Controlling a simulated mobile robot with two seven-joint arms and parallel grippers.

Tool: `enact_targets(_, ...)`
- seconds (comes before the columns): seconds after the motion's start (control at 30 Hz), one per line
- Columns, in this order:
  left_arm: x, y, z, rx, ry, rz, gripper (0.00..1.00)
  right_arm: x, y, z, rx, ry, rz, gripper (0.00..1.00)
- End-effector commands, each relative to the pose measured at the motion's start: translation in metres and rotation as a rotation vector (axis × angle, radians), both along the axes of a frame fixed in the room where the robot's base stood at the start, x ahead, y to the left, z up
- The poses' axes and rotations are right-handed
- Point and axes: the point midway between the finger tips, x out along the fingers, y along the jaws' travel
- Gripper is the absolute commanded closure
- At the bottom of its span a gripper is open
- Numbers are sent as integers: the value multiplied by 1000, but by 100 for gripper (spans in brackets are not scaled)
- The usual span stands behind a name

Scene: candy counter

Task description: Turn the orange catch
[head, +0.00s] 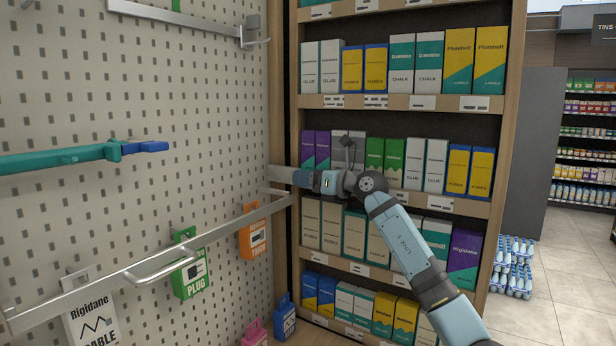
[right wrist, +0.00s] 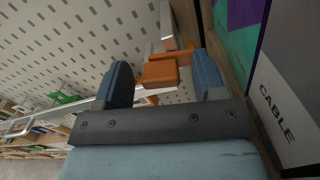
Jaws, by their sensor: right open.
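The orange catch (right wrist: 160,73) shows in the right wrist view as a small orange block at the end of a pale metal bar against the pegboard. My right gripper (right wrist: 166,82) is open, with one blue finger on each side of the catch. A gap shows between the catch and the right finger; whether the left finger touches it I cannot tell. In the head view my right gripper (head: 300,178) is at the pegboard's right edge, and the catch is hidden there. My left gripper is not in view.
A teal bar with a blue end (head: 145,147) sticks out from the pegboard (head: 150,90) at left. A metal rail (head: 225,228) runs below my gripper, near a green plug packet (head: 190,265) and an orange packet (head: 252,238). Shelves of boxes (head: 400,60) stand close on the right.

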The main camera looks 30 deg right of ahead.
Motion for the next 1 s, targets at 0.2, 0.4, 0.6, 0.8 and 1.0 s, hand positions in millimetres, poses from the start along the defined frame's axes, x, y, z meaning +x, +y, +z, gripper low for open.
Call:
enact_targets(0.2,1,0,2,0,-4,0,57,2,1,0,0,1,0,36)
enact_targets(0.4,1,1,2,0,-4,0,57,2,1,0,0,0,0,61)
enact_targets(0.6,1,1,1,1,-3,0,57,2,1,-1,-2,0,0,86)
enact_targets(0.8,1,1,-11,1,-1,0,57,1,1,-2,-108,-61,-1,85)
enact_targets(1.0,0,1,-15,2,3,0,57,1,2,-1,-156,-92,1,85)
